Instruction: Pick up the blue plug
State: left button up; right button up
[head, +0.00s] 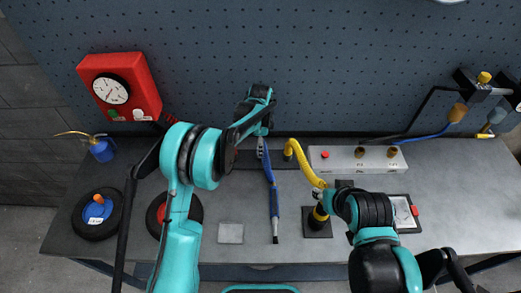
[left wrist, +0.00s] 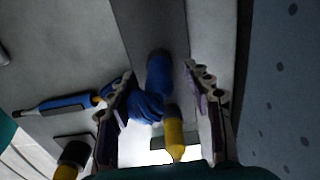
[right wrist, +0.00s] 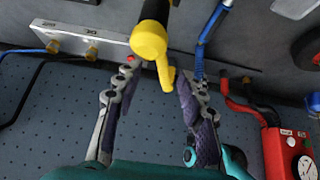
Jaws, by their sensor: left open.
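A blue cylindrical piece with blue ribs or coils, apparently the blue plug (left wrist: 158,72), lies between the fingers of my left gripper (left wrist: 161,84) in the left wrist view. The left fingers stand apart on either side of it, and no firm contact shows. In the head view my left gripper (head: 262,140) is at the back of the bench and hides that spot. My right gripper (right wrist: 163,88) has its fingers apart, with a yellow bent piece (right wrist: 150,45) showing in the gap. Whether it touches that piece I cannot tell.
A long blue tool (head: 273,195) lies mid-bench. A yellow curved tube (head: 300,162) and a grey box with ports (head: 360,158) are right of my left gripper.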

pick_arm(q)
grip_shut()
jog(key=shift+r, duration=0.1)
jog(key=r, duration=0.2)
jog(key=r+p, duration=0.1)
jog(key=r, duration=0.1)
jog(key=shift+s+d+r, duration=0.1)
jog(key=shift+d+r, duration=0.1)
jog(key=s+d+r+p, duration=0.3)
jog(key=d+r+p, duration=0.1)
jog(key=d+r, duration=0.6)
jog(key=shift+d+r, duration=0.4)
jog(key=shift+r, duration=0.2)
